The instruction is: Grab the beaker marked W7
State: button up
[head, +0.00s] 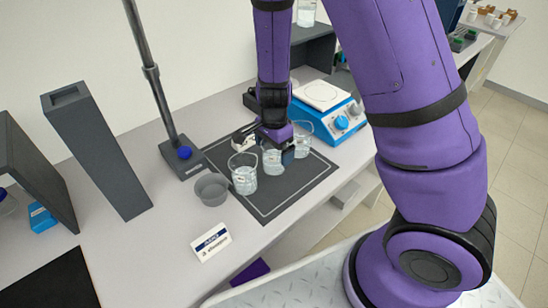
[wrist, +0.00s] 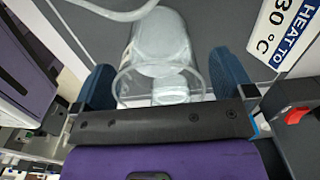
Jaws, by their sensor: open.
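Three clear glass beakers stand on the dark mat (head: 267,212) in the head view: a left beaker (head: 243,177), a middle beaker (head: 272,161) and a right beaker (head: 303,143). I cannot read a W7 marking on any of them. My gripper (head: 279,150) is low over the mat at the middle beaker and partly hides it. In the wrist view my gripper (wrist: 162,65) is open, with its two blue fingers on either side of a clear beaker (wrist: 160,40). Gaps show between fingers and glass. Part of another glass rim shows at the top left.
A blue hotplate (head: 335,120) stands behind the right beaker. A grey bowl (head: 211,190) and a stand base (head: 184,158) are left of the mat. A small sign (head: 211,242) stands in front. A "HEAT TO 30 °C" sign (wrist: 283,28) shows in the wrist view.

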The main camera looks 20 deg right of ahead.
jog(key=shift+f, duration=0.65)
jog(key=shift+c, duration=0.2)
jog(key=c, duration=1)
jog(key=shift+r, duration=0.1)
